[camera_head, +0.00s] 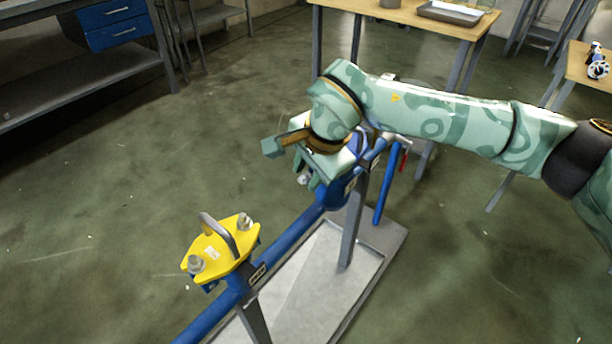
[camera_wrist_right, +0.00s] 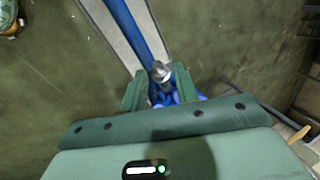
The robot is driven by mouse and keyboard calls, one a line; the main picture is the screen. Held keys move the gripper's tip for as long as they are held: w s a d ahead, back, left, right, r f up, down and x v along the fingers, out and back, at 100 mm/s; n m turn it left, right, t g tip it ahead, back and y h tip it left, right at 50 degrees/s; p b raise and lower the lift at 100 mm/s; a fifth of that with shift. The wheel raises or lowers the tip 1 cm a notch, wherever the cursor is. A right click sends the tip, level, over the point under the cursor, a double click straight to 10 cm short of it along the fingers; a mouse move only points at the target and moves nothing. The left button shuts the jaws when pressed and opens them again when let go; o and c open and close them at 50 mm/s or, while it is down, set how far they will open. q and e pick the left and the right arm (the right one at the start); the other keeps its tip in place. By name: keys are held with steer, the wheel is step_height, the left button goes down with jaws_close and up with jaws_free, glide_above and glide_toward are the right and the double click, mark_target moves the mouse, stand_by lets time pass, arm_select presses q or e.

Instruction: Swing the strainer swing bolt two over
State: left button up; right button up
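A yellow cover (camera_head: 215,250) with a grey curved handle sits on the blue pipe assembly at the lower left of the head view. A metal bolt head (camera_head: 196,264) stands at its near left end, another (camera_head: 244,222) at its right end. My right gripper (camera_head: 308,178) is farther along the pipe, over a blue fitting (camera_head: 335,195) that it partly hides. In the right wrist view my right gripper (camera_wrist_right: 160,90) has its fingers apart, with a silver bolt head (camera_wrist_right: 160,72) just beyond and between the tips; contact cannot be told. Which bolt is number two cannot be told. My left gripper is out of view.
The blue pipe (camera_head: 290,238) runs diagonally above a grey base tray (camera_head: 325,290) on grey posts. A red handle (camera_head: 404,160) and a blue upright (camera_head: 384,195) are right of my right gripper. A wooden table (camera_head: 400,12) stands behind. The floor at left is clear.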

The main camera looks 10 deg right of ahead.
steer(key=shift+w+a+f, duration=0.1)
steer(key=shift+a+f, duration=0.05)
steer(key=shift+f, duration=0.35)
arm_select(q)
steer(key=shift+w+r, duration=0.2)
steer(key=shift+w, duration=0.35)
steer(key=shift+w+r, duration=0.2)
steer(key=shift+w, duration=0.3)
arm_select(e)
jaws_close()
arm_select(q)
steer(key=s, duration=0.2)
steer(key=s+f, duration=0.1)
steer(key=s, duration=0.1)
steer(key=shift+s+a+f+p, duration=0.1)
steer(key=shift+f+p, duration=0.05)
steer(key=shift+p, duration=0.25)
arm_select(e)
steer(key=shift+w+d+r+g+y, duration=0.2)
steer(key=shift+r+g+y, duration=0.05)
steer(key=shift+g+y, duration=0.25)
steer(key=shift+w+d+r+g+y, duration=0.2)
steer(key=shift+r+g+y, duration=0.05)
steer(key=shift+g+y, duration=0.25)
jaws_free()
